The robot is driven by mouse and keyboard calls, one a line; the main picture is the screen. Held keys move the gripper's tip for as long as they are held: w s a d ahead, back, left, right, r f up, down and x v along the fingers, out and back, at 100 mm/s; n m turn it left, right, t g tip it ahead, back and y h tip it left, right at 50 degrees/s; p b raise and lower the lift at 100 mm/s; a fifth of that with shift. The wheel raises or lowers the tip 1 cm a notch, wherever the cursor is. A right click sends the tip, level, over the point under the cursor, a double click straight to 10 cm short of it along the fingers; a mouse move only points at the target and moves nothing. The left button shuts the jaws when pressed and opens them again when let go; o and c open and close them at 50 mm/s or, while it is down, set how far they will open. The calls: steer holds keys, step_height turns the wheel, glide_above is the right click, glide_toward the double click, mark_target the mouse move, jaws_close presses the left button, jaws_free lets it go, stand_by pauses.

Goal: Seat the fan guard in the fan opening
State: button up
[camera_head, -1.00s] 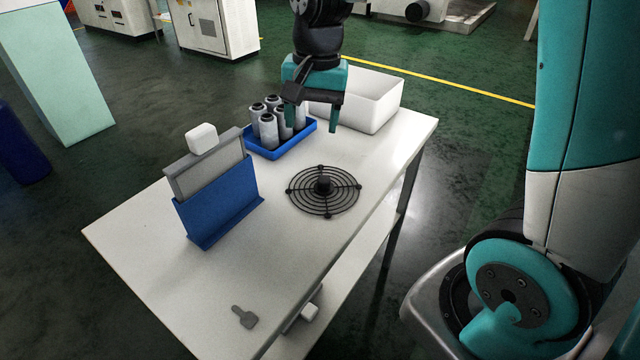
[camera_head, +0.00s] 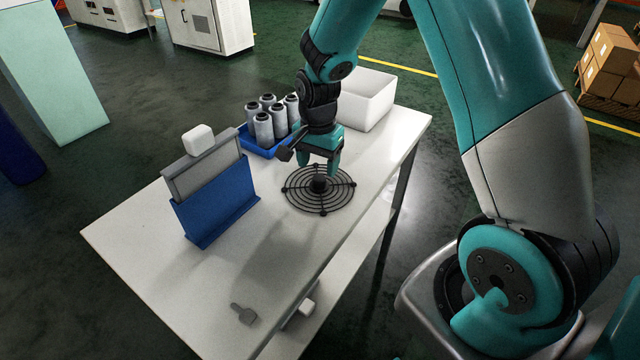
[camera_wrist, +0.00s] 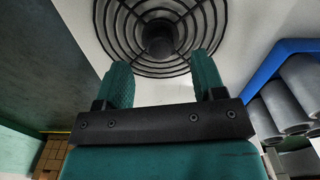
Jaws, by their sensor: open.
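The fan guard (camera_head: 334,198), a round black wire grille with a dark knob in its middle, lies flat on the white table. My gripper (camera_head: 320,172) is open above the guard, fingers pointing down near the central knob. In the wrist view the guard (camera_wrist: 112,35) fills the top, and its knob stands in line with the gap between the two teal fingers of my gripper (camera_wrist: 163,82). I cannot tell whether the fingers touch anything. No fan opening can be made out in these views.
A blue tray (camera_head: 262,150) of several grey spools stands behind the guard, beside a white bin (camera_head: 372,100). A blue holder (camera_head: 218,205) with a grey plate stands at left. A grey key-like piece (camera_head: 243,314) lies near the front. The table's front middle is clear.

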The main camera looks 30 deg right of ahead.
mark_target(319, 177)
step_height(319, 177, down, 5)
steer(key=shift+w+d+r+p, duration=0.1)
steer(key=shift+d+p, duration=0.05)
steer(key=shift+p, duration=0.35)
steer(key=c, duration=1)
steer(key=shift+r, duration=0.1)
